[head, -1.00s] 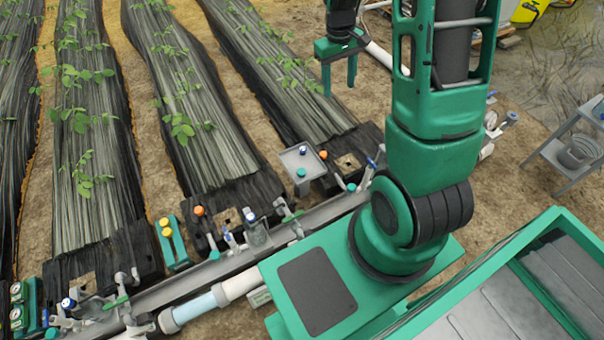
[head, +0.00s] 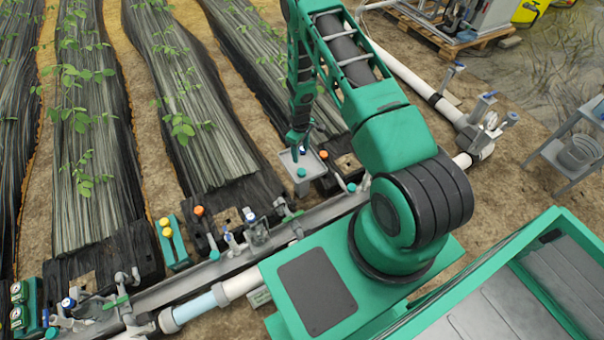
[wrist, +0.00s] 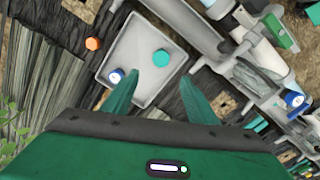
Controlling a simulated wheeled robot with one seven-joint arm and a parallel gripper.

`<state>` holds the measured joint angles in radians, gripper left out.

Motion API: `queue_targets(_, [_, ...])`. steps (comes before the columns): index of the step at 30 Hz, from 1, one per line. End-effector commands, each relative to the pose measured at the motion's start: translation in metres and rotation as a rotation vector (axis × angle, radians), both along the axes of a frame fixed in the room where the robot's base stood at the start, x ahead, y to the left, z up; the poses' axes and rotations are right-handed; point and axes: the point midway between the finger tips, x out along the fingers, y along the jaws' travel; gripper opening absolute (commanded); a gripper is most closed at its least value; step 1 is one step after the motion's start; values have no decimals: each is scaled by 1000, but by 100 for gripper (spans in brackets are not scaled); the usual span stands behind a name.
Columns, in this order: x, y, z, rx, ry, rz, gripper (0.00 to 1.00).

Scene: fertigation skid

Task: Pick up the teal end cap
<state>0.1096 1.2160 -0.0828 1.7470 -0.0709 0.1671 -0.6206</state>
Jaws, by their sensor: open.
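The teal end cap (head: 301,172) sits on a grey square tray (head: 315,166) beyond the pipe. In the wrist view the teal end cap (wrist: 161,58) lies on the right part of the tray (wrist: 133,52). A blue-and-white cap (wrist: 116,76) is on the same tray, lower left of it. My gripper (head: 297,147) is over the tray's far side in the head view. In the wrist view my gripper (wrist: 160,82) is open and empty, with the teal cap between and just beyond its fingertips, apart from them.
An orange knob (wrist: 94,44) is beside the tray. A grey pipe rail (head: 215,269) with several valves runs along the front of the planted beds. Another teal cap (head: 351,187) is right of the tray near the rail.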

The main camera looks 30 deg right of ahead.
Motion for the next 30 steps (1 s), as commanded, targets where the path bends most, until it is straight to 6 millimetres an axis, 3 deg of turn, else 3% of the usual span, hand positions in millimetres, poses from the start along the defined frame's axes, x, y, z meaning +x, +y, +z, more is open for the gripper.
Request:
queue_targets(1, [-2, 3, -11, 4, 1, 9, 53])
queue_targets(15, [-4, 6, -71, 10, -1, 25, 53])
queue_targets(23, [-3, 4, -86, 10, -1, 24, 53])
queue_targets(30, [-1, -1, -117, 10, -1, 23, 53])
